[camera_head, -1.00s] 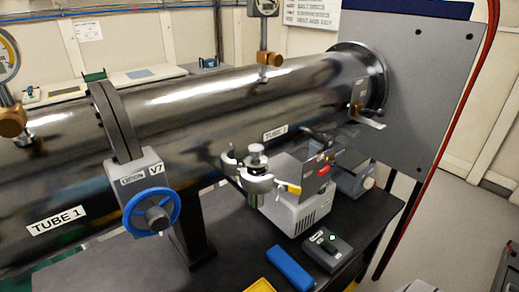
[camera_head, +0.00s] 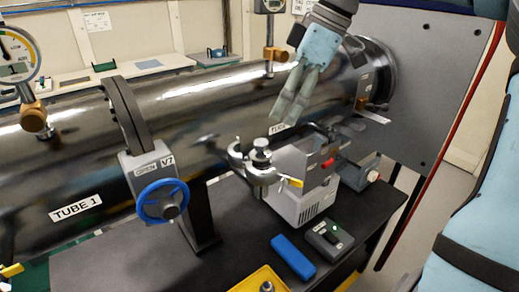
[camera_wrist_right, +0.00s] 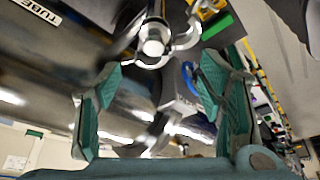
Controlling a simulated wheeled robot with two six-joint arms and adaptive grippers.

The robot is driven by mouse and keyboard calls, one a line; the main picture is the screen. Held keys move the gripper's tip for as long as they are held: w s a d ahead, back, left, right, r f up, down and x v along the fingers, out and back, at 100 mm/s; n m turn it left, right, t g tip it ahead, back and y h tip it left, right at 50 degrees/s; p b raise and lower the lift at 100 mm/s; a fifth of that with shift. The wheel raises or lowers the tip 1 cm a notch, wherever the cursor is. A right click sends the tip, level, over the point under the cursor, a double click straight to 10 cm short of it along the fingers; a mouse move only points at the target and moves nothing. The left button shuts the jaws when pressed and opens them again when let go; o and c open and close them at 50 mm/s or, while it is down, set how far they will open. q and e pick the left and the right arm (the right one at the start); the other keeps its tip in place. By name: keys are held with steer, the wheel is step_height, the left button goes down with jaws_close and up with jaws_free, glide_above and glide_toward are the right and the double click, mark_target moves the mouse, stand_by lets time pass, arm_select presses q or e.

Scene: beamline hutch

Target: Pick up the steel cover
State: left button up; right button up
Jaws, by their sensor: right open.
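A small round steel cover (camera_head: 261,143) with a knob sits on top of an upright steel fitting beside the tube, with an opened clamp (camera_head: 237,160) around it. It also shows as a shiny round piece in the right wrist view (camera_wrist_right: 153,47), at the top middle. My right gripper (camera_head: 285,118) is above and behind the cover in the head view, pointing down, apart from it. In the right wrist view its fingers (camera_wrist_right: 158,66) stand wide apart with nothing between them. My left gripper is not in view.
A long steel tube (camera_head: 230,95) runs behind, with a blue handwheel valve (camera_head: 160,201) at left. A grey pump box (camera_head: 305,195) stands right of the fitting. A blue block (camera_head: 293,257), a small control box (camera_head: 327,239) and a yellow tray (camera_head: 245,284) lie on the dark table.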

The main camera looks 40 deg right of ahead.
mark_target(261, 142)
steer(key=x, duration=0.3)
steer(key=p+x, duration=0.1)
steer(key=x, duration=0.3)
steer(key=w+x, duration=0.1)
steer(key=x, duration=0.3)
steer(key=shift+a+r, duration=0.15)
steer(key=shift+w, duration=0.1)
steer(key=shift+d+f, duration=0.25)
steer(key=shift+d, duration=0.05)
steer(key=shift+c, duration=0.7)
steer(key=c, duration=0.3)
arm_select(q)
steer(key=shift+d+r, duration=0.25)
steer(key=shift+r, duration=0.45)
arm_select(e)
steer(key=shift+a+r, duration=0.1)
steer(key=shift+a, duration=0.05)
steer(key=c, duration=0.7)
